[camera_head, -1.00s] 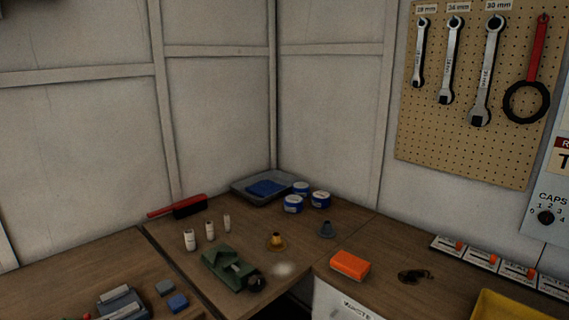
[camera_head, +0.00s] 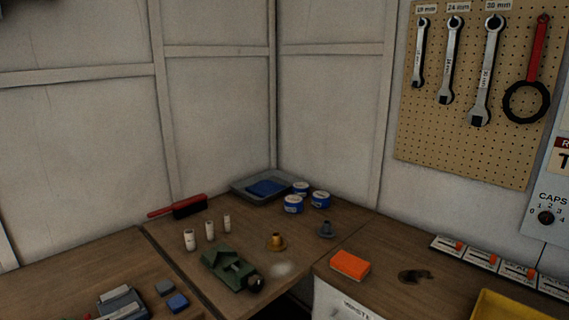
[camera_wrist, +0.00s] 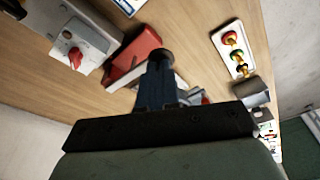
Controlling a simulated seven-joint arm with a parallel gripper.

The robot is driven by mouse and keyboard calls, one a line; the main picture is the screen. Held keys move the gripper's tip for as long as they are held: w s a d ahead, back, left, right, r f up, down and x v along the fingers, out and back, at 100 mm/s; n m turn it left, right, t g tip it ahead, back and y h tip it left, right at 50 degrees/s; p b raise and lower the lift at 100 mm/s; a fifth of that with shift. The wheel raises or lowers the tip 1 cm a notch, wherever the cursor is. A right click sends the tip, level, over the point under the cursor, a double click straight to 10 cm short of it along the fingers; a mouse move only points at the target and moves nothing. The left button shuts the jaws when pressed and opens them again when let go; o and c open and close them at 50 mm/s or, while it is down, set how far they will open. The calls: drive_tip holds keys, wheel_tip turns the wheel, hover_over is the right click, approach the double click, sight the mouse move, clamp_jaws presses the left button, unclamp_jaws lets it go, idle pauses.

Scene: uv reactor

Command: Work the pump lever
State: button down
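My gripper (camera_wrist: 161,66) shows only in the wrist view, its dark fingers reaching up from a black crossbar. They are seen nearly edge-on, so I cannot tell whether they are open or shut. A red block-like device (camera_wrist: 138,50) lies just beyond and left of the fingertips, partly hidden behind them. Whether the gripper touches it is not clear. I cannot make out a pump lever for certain in either view; the red device may be part of the pump. My gripper is not in the head view.
In the wrist view, a grey box with a red knob (camera_wrist: 75,58) is at left and a white plate with coloured buttons (camera_wrist: 234,50) at right. The head view shows a corner bench with a green device (camera_head: 232,268), an orange block (camera_head: 350,265) and hanging wrenches (camera_head: 486,75).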

drive_tip(key=shift+f, duration=1)
drive_tip(key=shift+r, duration=2.3)
